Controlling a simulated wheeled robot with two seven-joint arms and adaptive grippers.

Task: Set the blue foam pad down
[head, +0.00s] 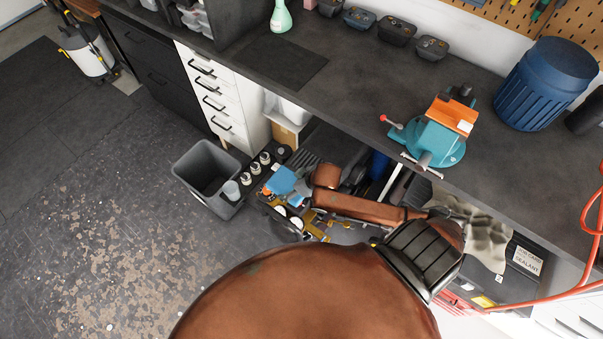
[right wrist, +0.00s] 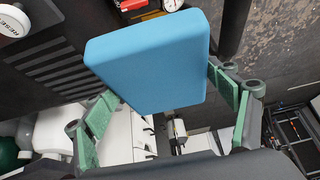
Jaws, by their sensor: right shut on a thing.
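The blue foam pad (head: 281,181) shows small in the head view, at the end of my right arm and in front of the workbench's front edge. In the right wrist view the pad (right wrist: 150,62) is a thick, rounded block, tilted, with one broad face towards the camera. My right gripper (head: 293,186) is shut on it. In the right wrist view the green-lined fingers of the gripper (right wrist: 166,92) press on the pad's left and right sides. What lies directly under the pad is hidden. My left gripper is not in view.
The dark workbench (head: 365,85) carries a teal and orange vise (head: 436,135), a blue drum (head: 545,85) and a green flask (head: 280,17). A grey bin (head: 190,165) stands on the floor beside several small bottles (head: 255,168). The bench between flask and vise is mostly clear.

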